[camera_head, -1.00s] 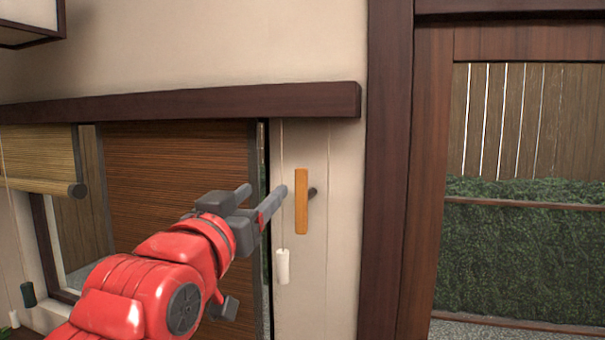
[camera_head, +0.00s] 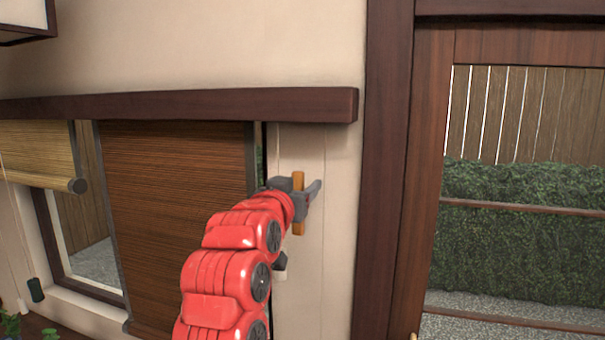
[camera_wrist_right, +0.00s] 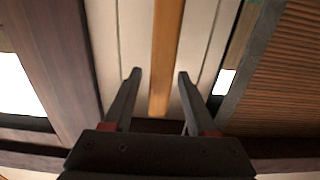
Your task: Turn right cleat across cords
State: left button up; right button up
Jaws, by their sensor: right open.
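The right cleat (camera_head: 298,228) is an orange wooden bar standing upright on the pale wall, right of the dark brown blind. My right gripper (camera_head: 306,192) is open at the cleat's upper half and hides part of it. In the right wrist view the cleat (camera_wrist_right: 165,50) runs between the two spread fingers, with a gap on each side. The cord beside the cleat is mostly hidden behind my arm. My left gripper is out of view.
A dark wooden beam (camera_head: 180,107) runs above the blinds and cleat. The brown blind (camera_head: 175,190) hangs to the left. A dark post (camera_head: 383,170) stands to the right, with free wall between it and the cleat.

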jog(key=shift+x, duration=1)
jog(key=shift+c, duration=0.3)
grip_shut()
